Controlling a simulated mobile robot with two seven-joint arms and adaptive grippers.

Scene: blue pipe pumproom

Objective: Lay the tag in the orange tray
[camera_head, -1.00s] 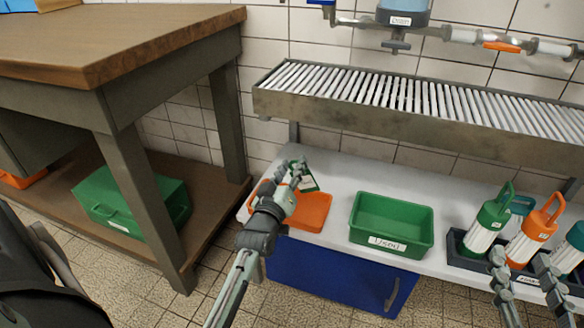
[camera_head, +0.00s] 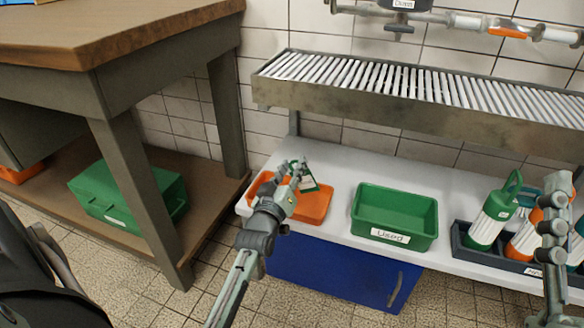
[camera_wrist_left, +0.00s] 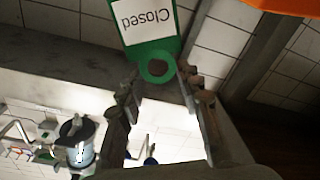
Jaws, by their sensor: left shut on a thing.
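The tag (camera_wrist_left: 147,22) is green with a white face that reads "Closed", upside down in the left wrist view, and it has a ring at one end. My left gripper (camera_wrist_left: 160,80) is shut on the tag at this ring. In the head view the tag (camera_head: 308,180) stands out from my left gripper (camera_head: 291,172), over the back part of the orange tray (camera_head: 316,205). I cannot tell whether the tag touches the tray. The tray lies at the left end of the white bench, partly hidden by my left gripper. My right gripper (camera_head: 556,205) is at the right edge, before the lanterns.
A green bin (camera_head: 397,206) marked "Used" stands right of the tray. A dark rack (camera_head: 488,259) with green and orange lanterns is further right. A slatted metal shelf (camera_head: 400,108) overhangs the back of the bench. A wooden table (camera_head: 120,40) stands at the left.

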